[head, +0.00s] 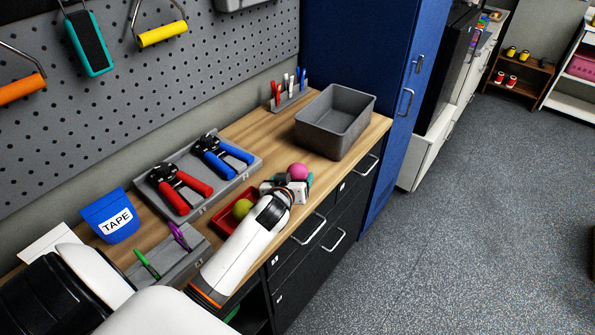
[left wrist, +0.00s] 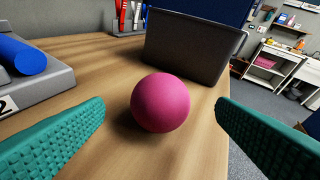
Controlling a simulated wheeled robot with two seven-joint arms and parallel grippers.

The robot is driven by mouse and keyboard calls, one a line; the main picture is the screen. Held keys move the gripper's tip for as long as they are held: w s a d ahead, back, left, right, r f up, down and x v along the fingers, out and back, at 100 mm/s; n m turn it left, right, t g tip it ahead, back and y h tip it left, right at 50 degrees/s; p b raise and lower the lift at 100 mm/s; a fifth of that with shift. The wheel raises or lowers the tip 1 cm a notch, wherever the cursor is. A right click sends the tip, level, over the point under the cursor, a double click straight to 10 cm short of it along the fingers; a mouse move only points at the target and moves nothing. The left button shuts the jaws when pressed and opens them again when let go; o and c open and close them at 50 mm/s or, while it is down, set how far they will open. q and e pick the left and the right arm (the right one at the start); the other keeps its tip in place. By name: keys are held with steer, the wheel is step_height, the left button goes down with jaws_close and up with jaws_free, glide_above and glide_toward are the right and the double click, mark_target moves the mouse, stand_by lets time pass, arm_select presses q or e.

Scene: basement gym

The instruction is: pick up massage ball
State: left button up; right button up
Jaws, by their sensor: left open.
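The massage ball is most likely the pink ball (head: 298,171), which rests on the wooden counter (head: 248,131). In the left wrist view the pink ball (left wrist: 160,102) sits between and a little beyond the two teal fingers of my left gripper (left wrist: 160,140). The fingers are apart, with bare wood showing on both sides of the ball, and touch nothing. In the head view my left gripper (head: 287,185) is at the ball and partly hidden by its own wrist. A yellow-green ball (head: 242,208) lies in a red tray (head: 221,223) beside my arm. My right gripper is not in view.
A grey bin (head: 335,120) stands just beyond the ball. A grey holder with red-handled (head: 180,188) and blue-handled (head: 222,156) tools is at the back left. A pen rack (head: 290,97) stands by the wall. The counter's front edge, above black drawers (head: 335,215), is close to the ball.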

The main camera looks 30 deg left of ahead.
mark_target(295, 176)
arm_select(q)
steer(key=shift+w+a+f, duration=0.15)
steer(key=shift+w+a, duration=0.05)
steer(key=shift+w, duration=0.3)
steer(key=p+x, duration=0.1)
steer(key=x, duration=0.2)
steer(key=shift+w+f, duration=0.3)
steer(key=shift+w, duration=0.05)
steer(key=shift+w+a+f, duration=0.2)
steer(key=shift+w, duration=0.15)
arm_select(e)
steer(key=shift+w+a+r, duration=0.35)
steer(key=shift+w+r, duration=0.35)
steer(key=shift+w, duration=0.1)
arm_select(q)
steer(key=shift+s, duration=0.1)
steer(key=shift+c, duration=0.9)
steer(key=c, duration=0.9)
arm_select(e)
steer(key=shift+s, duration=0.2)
